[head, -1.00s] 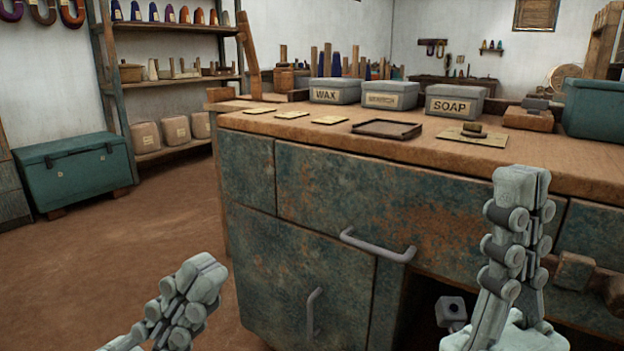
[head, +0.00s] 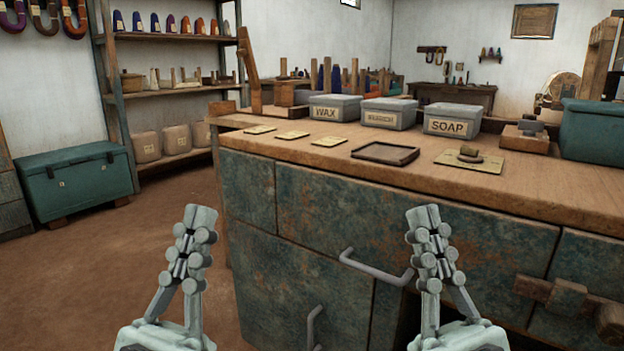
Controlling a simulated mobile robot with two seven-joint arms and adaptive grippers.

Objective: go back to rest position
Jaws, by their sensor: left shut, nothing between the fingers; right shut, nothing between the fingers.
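My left gripper (head: 200,215) stands upright at the lower left, in front of the brown floor and the left edge of the cabinet. Its fingers are together and hold nothing. My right gripper (head: 423,215) stands upright right of centre, in front of the workbench cabinet (head: 480,237) and just right of a drawer handle in the picture. Its fingers are also together and empty. Both grippers are at about the same height, below the bench top (head: 545,185). I cannot tell whether the right one touches the cabinet front.
The bench holds boxes marked WAX (head: 335,108) and SOAP (head: 452,121), a shallow dark tray (head: 385,153) and several cards. Metal handles (head: 375,268) stick out from the cabinet front. A green chest (head: 75,180) stands at the left. The floor (head: 110,260) between is clear.

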